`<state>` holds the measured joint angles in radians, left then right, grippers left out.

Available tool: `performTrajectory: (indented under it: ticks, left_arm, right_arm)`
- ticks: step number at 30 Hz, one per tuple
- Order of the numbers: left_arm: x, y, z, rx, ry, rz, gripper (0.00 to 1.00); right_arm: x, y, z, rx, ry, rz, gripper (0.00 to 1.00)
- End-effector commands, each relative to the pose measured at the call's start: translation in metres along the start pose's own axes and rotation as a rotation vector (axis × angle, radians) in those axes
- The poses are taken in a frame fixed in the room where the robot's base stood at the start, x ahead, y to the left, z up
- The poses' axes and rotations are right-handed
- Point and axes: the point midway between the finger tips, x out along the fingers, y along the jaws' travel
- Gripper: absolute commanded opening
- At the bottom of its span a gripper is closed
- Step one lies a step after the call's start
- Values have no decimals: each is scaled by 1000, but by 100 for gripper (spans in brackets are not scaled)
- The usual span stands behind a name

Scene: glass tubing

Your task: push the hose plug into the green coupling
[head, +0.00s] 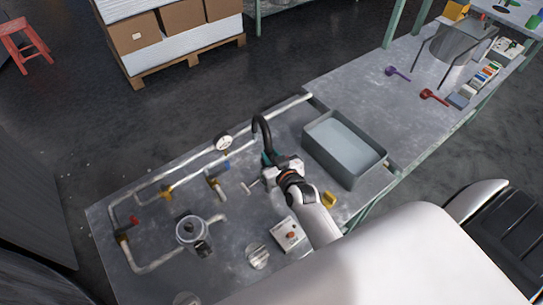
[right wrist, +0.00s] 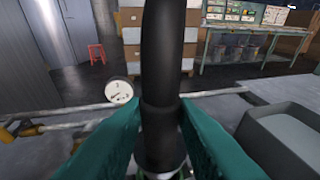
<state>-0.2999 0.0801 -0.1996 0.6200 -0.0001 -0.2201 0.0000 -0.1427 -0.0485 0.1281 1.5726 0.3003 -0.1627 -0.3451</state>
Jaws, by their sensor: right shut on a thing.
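The black hose (head: 262,130) rises in an arc from my right gripper (head: 268,160) in the head view. In the right wrist view the hose (right wrist: 163,50) stands nearly upright, with a thicker black section (right wrist: 160,125) between the teal fingers of my right gripper (right wrist: 160,130). The gripper is shut on this hose plug. At the bottom edge of the right wrist view a little metal and green shows under the plug (right wrist: 163,174). I cannot tell whether this is the green coupling or whether the plug touches it. My left gripper is not in view.
A grey bin (head: 345,148) stands just right of my right gripper. A small box with a red button (head: 289,235) is nearer.

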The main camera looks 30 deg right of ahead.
Motion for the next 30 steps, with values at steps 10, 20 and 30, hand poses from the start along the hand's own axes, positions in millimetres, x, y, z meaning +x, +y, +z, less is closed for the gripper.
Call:
performTrajectory:
  ticks: [10, 20, 30]
  left_arm:
    - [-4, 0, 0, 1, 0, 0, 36]
    - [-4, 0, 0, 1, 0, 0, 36]
    - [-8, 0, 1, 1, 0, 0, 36]
  right_arm:
    - [0, 0, 1, -1, -3, -1, 0]
    - [0, 0, 1, -1, -3, 0, 0]
    - [0, 0, 1, 3, -2, -3, 0]
